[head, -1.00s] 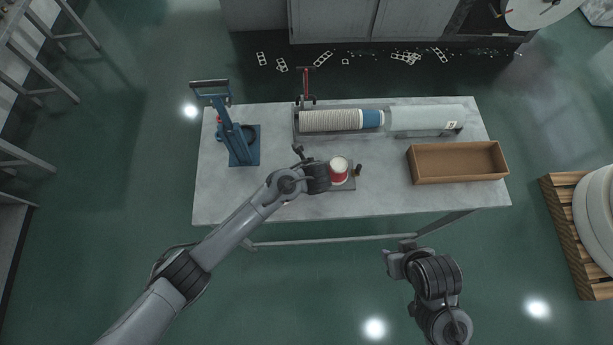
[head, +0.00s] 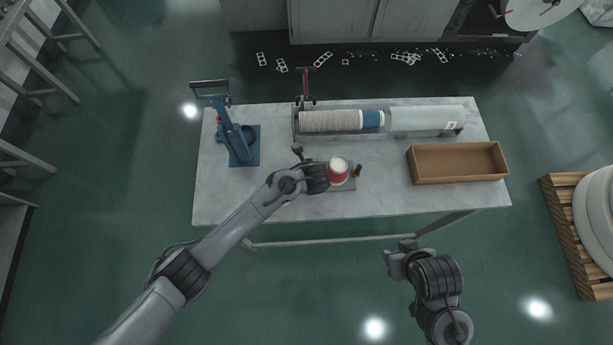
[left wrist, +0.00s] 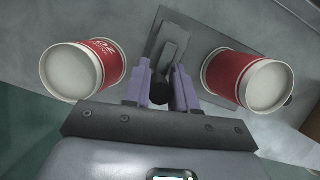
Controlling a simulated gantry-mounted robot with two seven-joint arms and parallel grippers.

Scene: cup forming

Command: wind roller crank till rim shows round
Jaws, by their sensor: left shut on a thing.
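My left gripper (left wrist: 164,86) is shut on the dark crank grip (left wrist: 162,97) of the roller, between its two purple fingers. A grey crank arm (left wrist: 172,45) runs from the grip over a grey base plate (left wrist: 208,38). A red cup with a white round end (left wrist: 250,80) is right of the fingers; it also shows in the head view (head: 338,172), beside the gripper on the plate. A second red cup (left wrist: 82,70) is left of the fingers. Whether the rim is round cannot be told. My right gripper (head: 402,249) hangs off the table's front edge, holding nothing visible.
A blue lever press (head: 240,140) stands on the left of the table (head: 270,190). A trough with a stack of cups (head: 335,121) and a translucent sleeve (head: 425,119) lies at the back. An open brown box (head: 455,180) sits at the right.

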